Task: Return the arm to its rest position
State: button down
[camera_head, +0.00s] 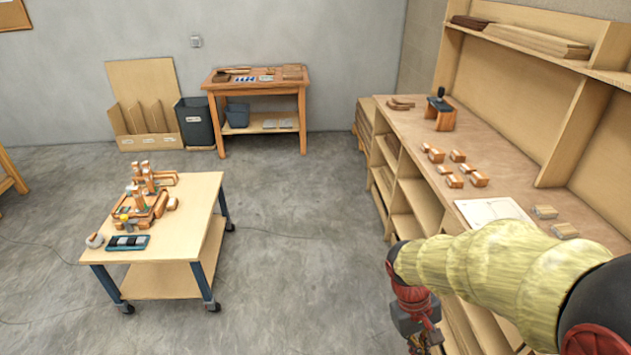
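My arm, in a yellow sleeve, reaches in from the right edge of the head view, in front of the workbench. It ends in a red joint, with my gripper (421,338) hanging below it, dark and small. I cannot make out the fingertips or anything held between them. The gripper hangs by the bench's front side, below the level of its top.
The workbench (510,160) on the right carries wooden blocks (454,181), a paper sheet (493,212) and a dark tool (440,110). A wheeled table (185,225) on the left holds a clamped wooden assembly (148,200). The floor (290,230) between them is clear.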

jog(key=s+a+r+m+t+y, duration=0.1)
jog(key=s+r+t, duration=0.1)
jog(key=r, duration=0.4)
jog(key=s+a+r+m+t+y, duration=0.1)
jog(key=a+r+t, duration=0.1)
jog(key=r, duration=0.4)
jog(key=s+a+r+t, duration=0.1)
jog(key=s+r+t, duration=0.1)
jog(key=r+t, duration=0.2)
notch_tip(320, 180, up, 3)
jog(key=shift+s+a+f+m+y, duration=0.1)
jog(key=shift+s+a+m+y, duration=0.2)
jog(key=shift+a+m+y, duration=0.1)
